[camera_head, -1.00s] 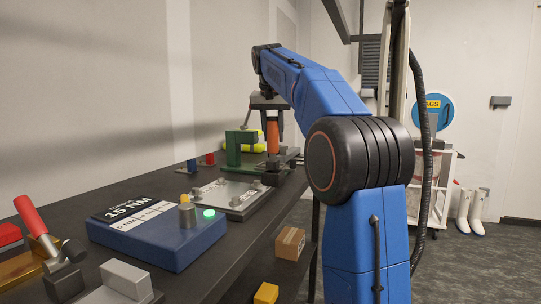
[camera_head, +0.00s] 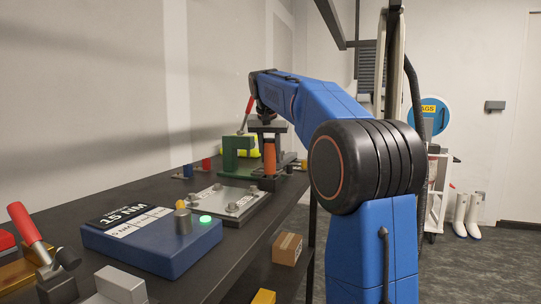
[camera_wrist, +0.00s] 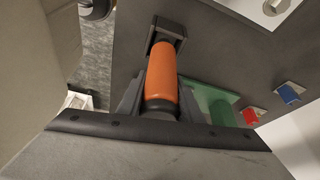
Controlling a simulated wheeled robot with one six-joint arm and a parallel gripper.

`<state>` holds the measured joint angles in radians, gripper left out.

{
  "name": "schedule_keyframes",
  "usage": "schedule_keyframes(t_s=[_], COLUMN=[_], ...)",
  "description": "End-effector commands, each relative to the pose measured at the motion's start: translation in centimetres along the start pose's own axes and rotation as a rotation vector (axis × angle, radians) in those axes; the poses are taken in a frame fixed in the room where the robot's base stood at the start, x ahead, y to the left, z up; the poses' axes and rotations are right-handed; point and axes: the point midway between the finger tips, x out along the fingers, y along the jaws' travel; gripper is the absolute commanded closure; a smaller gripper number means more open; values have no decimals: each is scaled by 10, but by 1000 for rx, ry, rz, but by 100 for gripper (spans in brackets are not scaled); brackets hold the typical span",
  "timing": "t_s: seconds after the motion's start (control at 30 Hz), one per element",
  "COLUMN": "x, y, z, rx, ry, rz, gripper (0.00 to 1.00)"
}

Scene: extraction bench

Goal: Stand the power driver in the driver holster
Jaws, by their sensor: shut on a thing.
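The power driver (camera_head: 269,155) is an orange cylinder with dark ends, upright in my gripper (camera_head: 268,133) over the far part of the bench. In the wrist view the driver (camera_wrist: 161,80) lies between the dark fingers of my gripper (camera_wrist: 160,106), which are shut on it. A dark square block (camera_wrist: 167,29) shows at the driver's far end. I cannot tell whether it is the driver's foot or the holster. A green C-shaped stand (camera_head: 230,160) is just left of the driver; it also shows in the wrist view (camera_wrist: 222,110). The holster is not clearly identifiable.
A grey plate with knobs (camera_head: 228,200) and a blue box with a lit green button (camera_head: 150,242) lie nearer on the bench. Red (camera_head: 206,164) and blue (camera_head: 188,171) small blocks sit behind. A red-handled clamp (camera_head: 27,226) is at front left.

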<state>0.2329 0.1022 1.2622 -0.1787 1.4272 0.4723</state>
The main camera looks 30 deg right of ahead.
Motion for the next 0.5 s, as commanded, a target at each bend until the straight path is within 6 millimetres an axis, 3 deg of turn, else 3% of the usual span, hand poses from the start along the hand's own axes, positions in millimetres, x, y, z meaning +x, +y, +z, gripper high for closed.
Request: schedule_keyframes(t_s=[0.03, 0.1, 0.5], x=[0, 0, -6], y=[0, 0, 0], z=[0, 0, -1], rx=[0, 0, 0], ry=[0, 0, 2], rz=[0, 0, -1], gripper=[61, 49, 49])
